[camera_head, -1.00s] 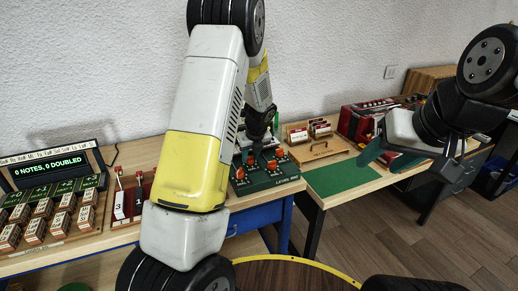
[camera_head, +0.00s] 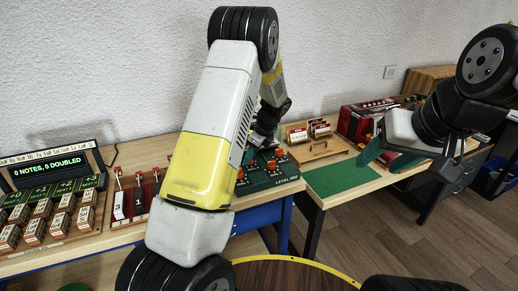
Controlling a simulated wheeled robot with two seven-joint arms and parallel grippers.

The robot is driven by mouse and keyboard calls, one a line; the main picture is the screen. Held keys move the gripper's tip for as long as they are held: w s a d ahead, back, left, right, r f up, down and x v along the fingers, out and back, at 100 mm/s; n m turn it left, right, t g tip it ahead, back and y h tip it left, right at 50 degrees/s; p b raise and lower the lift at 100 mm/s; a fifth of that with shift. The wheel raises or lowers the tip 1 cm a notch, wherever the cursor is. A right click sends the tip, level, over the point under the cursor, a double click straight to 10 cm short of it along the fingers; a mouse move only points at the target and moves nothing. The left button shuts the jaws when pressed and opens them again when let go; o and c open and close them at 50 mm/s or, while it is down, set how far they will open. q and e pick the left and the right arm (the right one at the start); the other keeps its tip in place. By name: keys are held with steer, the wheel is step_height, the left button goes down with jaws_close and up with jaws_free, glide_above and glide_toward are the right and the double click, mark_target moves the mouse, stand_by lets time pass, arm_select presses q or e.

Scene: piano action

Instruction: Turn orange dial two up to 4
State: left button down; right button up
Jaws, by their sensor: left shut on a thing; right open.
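The orange dials sit on a dark green panel (camera_head: 262,184) on the table, just right of my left forearm. One orange dial (camera_head: 271,166) and another orange dial (camera_head: 279,153) show on its right side, and an orange dial (camera_head: 240,174) shows at the forearm's edge. My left gripper (camera_head: 257,140) points down at the back of the panel. Its fingertips and what they hold are mostly hidden by the arm. The dial numbers are too small to read. My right gripper (camera_head: 405,160) is open and empty at the right, above the right table.
Red-based levers (camera_head: 138,196) stand left of my forearm. A wooden tray (camera_head: 318,150), a green mat (camera_head: 343,178) and a red box (camera_head: 358,122) lie to the right.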

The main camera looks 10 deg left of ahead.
arm_select(q)
steer(key=n+g, duration=0.1)
steer(key=n, duration=0.1)
steer(key=n+g, duration=0.1)
steer(key=n, duration=0.4)
steer(key=shift+w+g, duration=0.25)
steer(key=shift+g, duration=0.15)
steer(key=n+g+h, duration=0.1)
steer(key=n, duration=0.3)
steer(key=shift+w, duration=0.1)
steer(key=n+g+h, duration=0.1)
steer(key=n, duration=0.2)
steer(key=shift+a+n, duration=0.1)
steer(key=shift+n, duration=0.2)
steer(key=n+h, duration=0.1)
steer(key=n, duration=0.2)
steer(key=n+h, duration=0.1)
steer(key=n, duration=0.2)
steer(key=shift+w+a+g, duration=0.1)
steer(key=shift+a+g, duration=0.1)
steer(key=shift+g, duration=0.2)
steer(key=n+h, duration=0.1)
steer(key=n, duration=0.2)
steer(key=n+h, duration=0.1)
steer(key=n, duration=0.3)
steer(key=shift+a+t+h, duration=0.15)
steer(key=shift+t+h, duration=0.25)
steer(key=c, duration=1.1)
jaws_free()
steer(key=shift+o, duration=0.2)
